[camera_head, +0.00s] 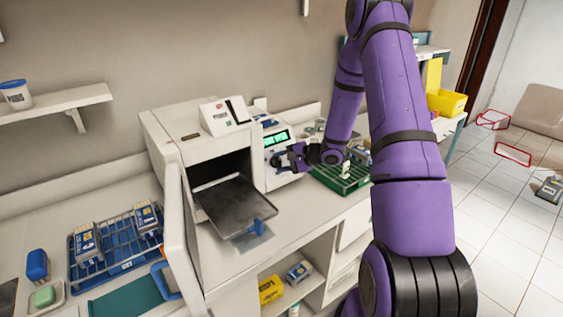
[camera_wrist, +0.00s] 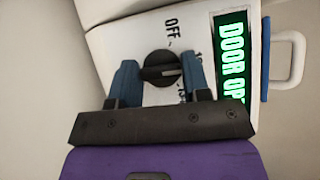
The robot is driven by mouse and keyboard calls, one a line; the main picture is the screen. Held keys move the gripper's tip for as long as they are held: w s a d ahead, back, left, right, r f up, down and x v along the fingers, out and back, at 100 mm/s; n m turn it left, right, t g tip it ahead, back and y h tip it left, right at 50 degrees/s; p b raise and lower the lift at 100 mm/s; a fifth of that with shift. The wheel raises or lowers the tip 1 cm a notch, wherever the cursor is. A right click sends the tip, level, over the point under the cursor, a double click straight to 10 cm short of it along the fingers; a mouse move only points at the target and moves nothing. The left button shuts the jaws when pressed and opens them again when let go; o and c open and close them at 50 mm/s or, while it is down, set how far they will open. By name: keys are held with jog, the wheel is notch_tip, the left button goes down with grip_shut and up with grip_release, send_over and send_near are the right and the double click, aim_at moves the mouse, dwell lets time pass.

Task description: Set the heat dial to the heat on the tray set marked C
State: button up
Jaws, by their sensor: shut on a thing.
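The heat dial (camera_wrist: 158,64) is a round black knob on the white front panel in the wrist view. Its pale line points to the right of that picture. An "OFF" mark (camera_wrist: 171,29) is beside it; the number marks are partly hidden by a finger. My gripper (camera_wrist: 162,80) has its blue fingers on both sides of the dial, shut on it. In the head view my gripper (camera_head: 284,160) is at the steriliser's control panel. A blue wire tray set (camera_head: 116,246) holds boxes at left, and a green tray set (camera_head: 338,184) is at right. I cannot read their letters.
The white steriliser (camera_head: 200,148) has its door (camera_head: 178,232) open and a metal tray (camera_head: 238,205) sticking out. Its green display (camera_wrist: 231,60) reads "DOOR OP", cut off. A yellow bin (camera_head: 447,103) is at the back right. Shelves are below the counter.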

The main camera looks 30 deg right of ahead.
jog(key=m+t, duration=0.1)
jog(key=m, duration=0.2)
jog(key=m+t, duration=0.2)
jog(key=m, duration=0.1)
jog(key=shift+s+f, duration=0.1)
jog(key=shift+f, duration=0.1)
jog(key=m+t+h, duration=0.1)
jog(key=m, duration=0.2)
jog(key=m+t+h, duration=0.1)
jog(key=m+t, duration=0.1)
jog(key=m, duration=0.1)
jog(key=shift+a+m+t+h, duration=0.15)
jog(key=shift+m+t+h, duration=0.15)
jog(key=shift+m+h, duration=0.1)
jog(key=o, duration=0.9)
jog(key=v, duration=1)
jog(key=shift+s, duration=0.4)
